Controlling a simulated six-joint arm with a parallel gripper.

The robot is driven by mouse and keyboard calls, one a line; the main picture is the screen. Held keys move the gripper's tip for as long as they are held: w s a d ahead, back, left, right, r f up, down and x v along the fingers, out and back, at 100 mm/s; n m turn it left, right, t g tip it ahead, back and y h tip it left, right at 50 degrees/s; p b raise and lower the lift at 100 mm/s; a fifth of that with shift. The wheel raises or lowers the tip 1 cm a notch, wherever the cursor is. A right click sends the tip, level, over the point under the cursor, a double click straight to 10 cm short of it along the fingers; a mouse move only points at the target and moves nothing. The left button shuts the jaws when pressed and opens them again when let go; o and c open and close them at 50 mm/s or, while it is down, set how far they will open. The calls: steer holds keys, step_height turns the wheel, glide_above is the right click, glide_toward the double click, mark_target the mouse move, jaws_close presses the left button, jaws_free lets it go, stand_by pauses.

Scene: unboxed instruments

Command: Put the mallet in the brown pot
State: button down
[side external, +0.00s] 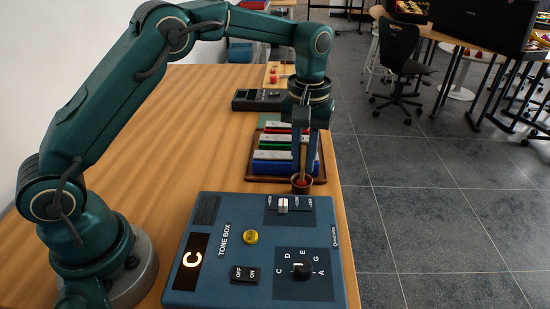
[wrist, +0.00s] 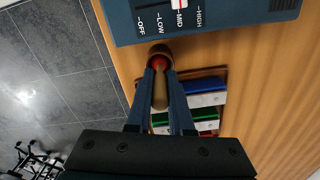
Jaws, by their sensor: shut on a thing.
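The mallet has a pale wooden handle (side external: 303,156) and a red head (side external: 301,182). My gripper (side external: 305,168) is shut on its handle, pointing down with the head lowest. The small brown pot (side external: 302,188) stands between the tone box and the tray of bars, near the table's right edge. The red head shows within the pot's rim; whether it touches the bottom is hidden. In the wrist view the handle (wrist: 160,92) lies between my fingers (wrist: 161,75), and the pot (wrist: 159,50) is just beyond the fingertips.
The blue tone box (side external: 215,240) with a dial, switch and slider sits close in front of the pot. A brown tray (side external: 251,178) with coloured bars is just behind. A dark device (side external: 256,103) lies farther back.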

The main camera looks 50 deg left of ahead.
mark_target(305, 143)
steer(key=shift+f, duration=0.45)
stand_by(0.3)
steer(key=c, duration=0.7)
jaws_free()
step_height(305, 143, up, 5)
steer(key=shift+f, duration=0.2)
steer(key=s+a+r+t, duration=0.25)
steer(key=s+r, duration=0.55)
steer(key=r, duration=0.4)
steer(key=s+f+m+t, duration=0.1)
steer(key=s+f+m, duration=0.1)
steer(key=s, duration=0.2)
steer(key=s+f+m+t, duration=0.1)
steer(key=s+f+m, duration=0.1)
steer(key=s+f, duration=0.1)
steer(key=s+a+f+m+t, duration=0.1)
steer(key=s+f+m, duration=0.1)
steer(key=s, duration=0.3)
steer(key=shift+s+a+f, duration=0.1)
steer(key=shift+s+f, duration=0.05)
